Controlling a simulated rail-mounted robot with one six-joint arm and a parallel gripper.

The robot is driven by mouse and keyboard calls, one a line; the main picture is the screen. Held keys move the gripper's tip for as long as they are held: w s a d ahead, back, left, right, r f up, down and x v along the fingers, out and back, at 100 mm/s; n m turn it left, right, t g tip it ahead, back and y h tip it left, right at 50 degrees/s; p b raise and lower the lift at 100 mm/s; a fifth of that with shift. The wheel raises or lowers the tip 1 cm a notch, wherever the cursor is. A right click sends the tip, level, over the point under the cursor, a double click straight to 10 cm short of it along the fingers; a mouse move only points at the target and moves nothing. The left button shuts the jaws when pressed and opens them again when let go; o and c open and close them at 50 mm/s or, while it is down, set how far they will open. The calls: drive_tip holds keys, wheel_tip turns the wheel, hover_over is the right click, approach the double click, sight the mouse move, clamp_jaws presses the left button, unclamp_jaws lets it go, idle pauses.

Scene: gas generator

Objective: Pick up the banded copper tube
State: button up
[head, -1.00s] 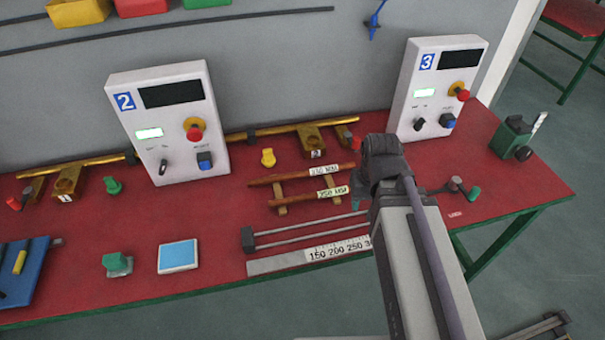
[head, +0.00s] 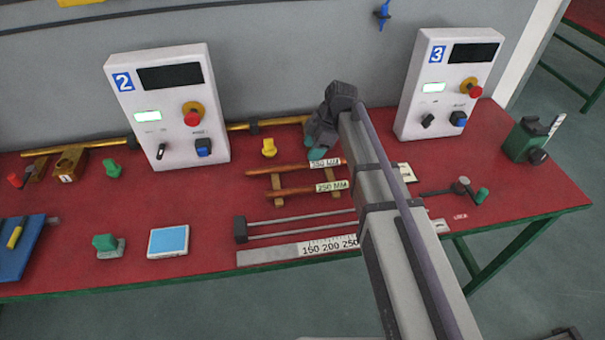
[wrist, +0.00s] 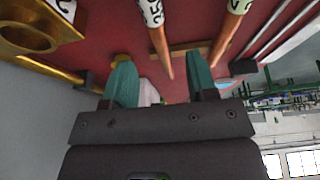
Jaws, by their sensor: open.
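Two copper tubes lie side by side across wooden rests on the red bench, each with a pale label around it. In the head view the far tube (head: 275,170) has a label partly hidden by my gripper. The near tube (head: 290,192) has a label reading 250 MM. I cannot tell which is the banded one. My gripper (head: 317,154) is open and empty, over the labelled part of the far tube. In the wrist view, both the far tube (wrist: 162,45) and the near tube (wrist: 227,38) extend beyond the teal fingers (wrist: 162,78).
Wooden rests (head: 278,201) hold the tubes. Two grey rods (head: 300,222) and a ruler (head: 290,254) lie in front. Panel 2 (head: 175,110) and panel 3 (head: 448,85) stand behind. A yellow knob (head: 269,147) and brass fixture (wrist: 35,30) are near.

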sight(304, 164)
drive_tip(key=shift+x, duration=0.75)
drive_tip(key=shift+d, duration=0.1)
drive_tip(key=b+x, duration=0.5)
drive_tip(key=shift+w+f, duration=0.1)
drive_tip(key=shift+f, duration=0.05)
drive_tip(key=shift+r, duration=0.25)
clamp_jaws()
